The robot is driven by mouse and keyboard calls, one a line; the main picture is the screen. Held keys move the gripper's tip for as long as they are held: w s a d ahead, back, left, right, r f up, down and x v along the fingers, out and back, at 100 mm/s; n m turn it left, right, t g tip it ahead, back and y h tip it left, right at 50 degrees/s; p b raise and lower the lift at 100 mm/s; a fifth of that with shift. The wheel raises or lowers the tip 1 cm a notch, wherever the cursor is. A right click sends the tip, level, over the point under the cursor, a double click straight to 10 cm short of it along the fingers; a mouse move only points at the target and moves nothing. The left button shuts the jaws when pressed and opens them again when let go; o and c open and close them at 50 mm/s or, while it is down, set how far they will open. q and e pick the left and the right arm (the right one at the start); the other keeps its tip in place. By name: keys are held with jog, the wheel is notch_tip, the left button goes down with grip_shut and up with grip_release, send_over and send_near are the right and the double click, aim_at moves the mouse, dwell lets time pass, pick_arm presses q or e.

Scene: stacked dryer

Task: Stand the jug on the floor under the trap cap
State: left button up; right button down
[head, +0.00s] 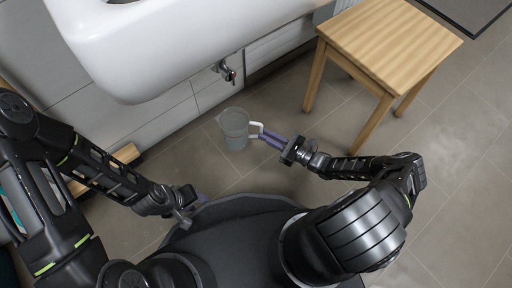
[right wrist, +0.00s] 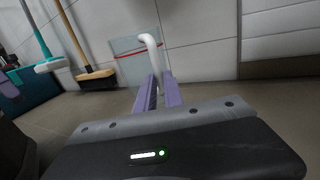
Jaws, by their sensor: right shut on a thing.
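The clear grey jug (head: 234,128) with a white handle (head: 256,130) is in front of the wall, below the sink. It looks upright, but I cannot tell whether its base touches the floor. My right gripper (head: 271,140) is shut on the handle from the right. The right wrist view shows the jug (right wrist: 128,62), with a red line round it, beyond the purple fingers (right wrist: 157,92). A metal fitting (head: 227,73), probably the trap cap, sticks out from under the sink, above and behind the jug in the picture. My left gripper (head: 190,209) is low at left, away from the jug; its fingers are mostly hidden.
The white sink (head: 190,35) overhangs at upper left. A wooden stool (head: 388,42) stands right of the jug. Tiled floor (head: 450,140) is clear at right.

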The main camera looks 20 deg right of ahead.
notch_tip(320, 180, down, 4)
jog(key=shift+r+b, duration=0.2)
jog(key=shift+b, duration=0.6)
notch_tip(320, 180, down, 4)
jog(key=b, duration=0.3)
jog(key=shift+r, duration=0.1)
jog(key=c, duration=1.9)
grip_release()
jog(key=o, duration=0.4)
